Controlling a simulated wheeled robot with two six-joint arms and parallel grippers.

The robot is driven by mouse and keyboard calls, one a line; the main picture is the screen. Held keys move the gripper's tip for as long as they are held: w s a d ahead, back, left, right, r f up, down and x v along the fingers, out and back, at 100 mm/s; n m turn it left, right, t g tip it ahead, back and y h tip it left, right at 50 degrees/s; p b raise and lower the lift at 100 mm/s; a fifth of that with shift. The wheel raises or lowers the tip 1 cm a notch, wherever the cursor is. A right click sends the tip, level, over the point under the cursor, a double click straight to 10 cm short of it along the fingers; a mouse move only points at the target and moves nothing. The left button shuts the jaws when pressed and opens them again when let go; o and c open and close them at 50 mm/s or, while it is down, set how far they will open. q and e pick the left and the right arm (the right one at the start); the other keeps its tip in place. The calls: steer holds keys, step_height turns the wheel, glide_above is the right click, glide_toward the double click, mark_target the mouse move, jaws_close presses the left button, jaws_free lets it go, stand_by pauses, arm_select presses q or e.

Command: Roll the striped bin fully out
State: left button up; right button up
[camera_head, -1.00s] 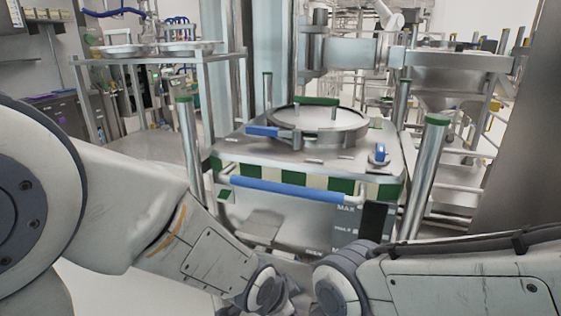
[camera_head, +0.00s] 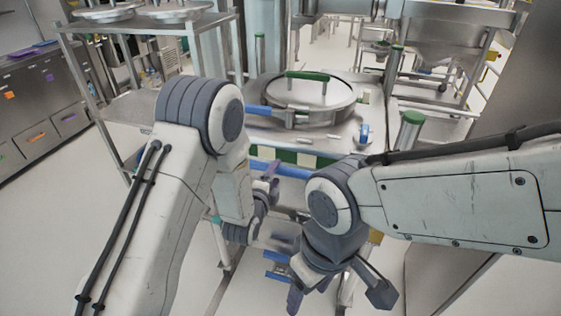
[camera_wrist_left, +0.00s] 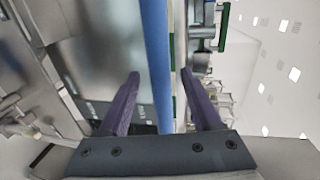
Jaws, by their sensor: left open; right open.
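The striped bin (camera_head: 297,158) stands at the centre, with a green-and-white band and a round steel lid with a green handle on top. Its blue front handle bar (camera_head: 262,151) is partly hidden behind my arms. My left gripper (camera_head: 271,178) is at that bar and open. In the left wrist view, the blue bar (camera_wrist_left: 157,60) runs between the purple fingers of my left gripper (camera_wrist_left: 164,98), with gaps on both sides. My right gripper (camera_head: 338,292) is open and empty, pointing down in front of the bin, lower than the bar.
Steel posts with green caps (camera_head: 409,138) stand around the bin. A steel rack with trays (camera_head: 179,13) is at the left, and grey cabinets (camera_head: 45,100) are farther left. A steel bench (camera_head: 450,35) stands behind right. Floor is clear at the lower left.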

arm_select(q)
steer(key=p+x, duration=0.1)
steer(key=x, duration=0.5)
steer(key=shift+w, duration=0.15)
jaws_close()
stand_by(1.3)
